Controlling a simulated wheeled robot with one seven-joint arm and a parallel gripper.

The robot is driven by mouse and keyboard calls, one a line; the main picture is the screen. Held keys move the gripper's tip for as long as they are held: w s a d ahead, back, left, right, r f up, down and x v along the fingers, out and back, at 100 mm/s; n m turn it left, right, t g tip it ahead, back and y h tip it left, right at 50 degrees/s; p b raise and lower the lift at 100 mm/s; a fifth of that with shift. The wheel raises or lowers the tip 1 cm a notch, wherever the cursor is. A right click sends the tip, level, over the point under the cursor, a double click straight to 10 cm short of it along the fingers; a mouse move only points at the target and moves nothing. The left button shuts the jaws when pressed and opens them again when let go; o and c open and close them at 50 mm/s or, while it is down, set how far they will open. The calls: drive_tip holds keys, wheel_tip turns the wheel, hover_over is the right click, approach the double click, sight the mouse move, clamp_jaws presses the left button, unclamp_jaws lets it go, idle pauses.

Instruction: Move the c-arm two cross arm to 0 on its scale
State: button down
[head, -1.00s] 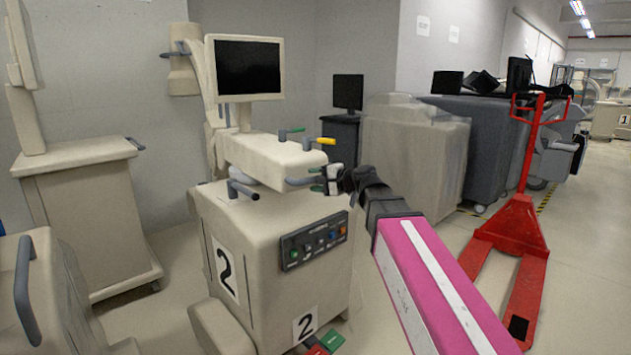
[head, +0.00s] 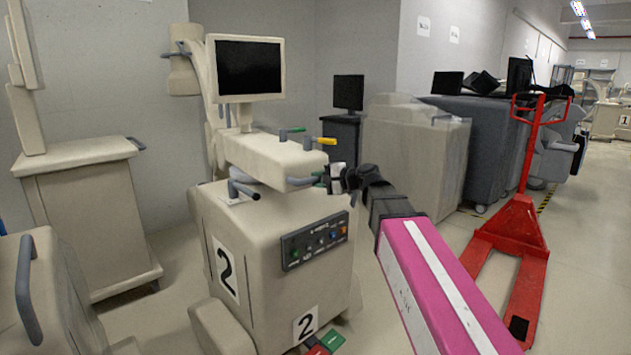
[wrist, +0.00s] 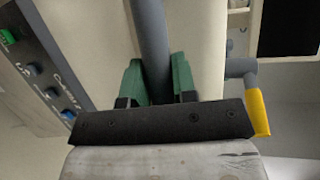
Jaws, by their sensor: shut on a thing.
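The c-arm two is a beige cart (head: 275,225) marked with a 2. Its cross arm (head: 265,160) is the beige beam on top, below the monitor. A grey handle (head: 305,180) sticks out from the beam's front end. My gripper (head: 331,179) is at the end of this handle, with its fingers shut on it. In the wrist view the grey handle (wrist: 151,45) runs between the green fingers (wrist: 156,82). No scale reading can be made out in either view.
A yellow-tipped lever (head: 326,141) sits just above my gripper; it also shows in the wrist view (wrist: 259,112). A control panel (head: 315,241) is below. A covered cart (head: 415,155) stands behind, and a red pallet jack (head: 510,225) stands to the right. Floor between is clear.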

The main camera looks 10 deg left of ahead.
drive_tip(key=shift+n+g, duration=0.5)
drive_tip(key=shift+w+d, duration=1.95)
drive_tip(key=shift+w, duration=0.05)
drive_tip(key=shift+y, duration=0.3)
drive_tip(key=c, duration=0.9)
unclamp_jaws()
drive_tip(key=shift+s+a, duration=0.1)
drive_tip(key=shift+s, duration=0.15)
drive_tip(key=shift+v, duration=5.4)
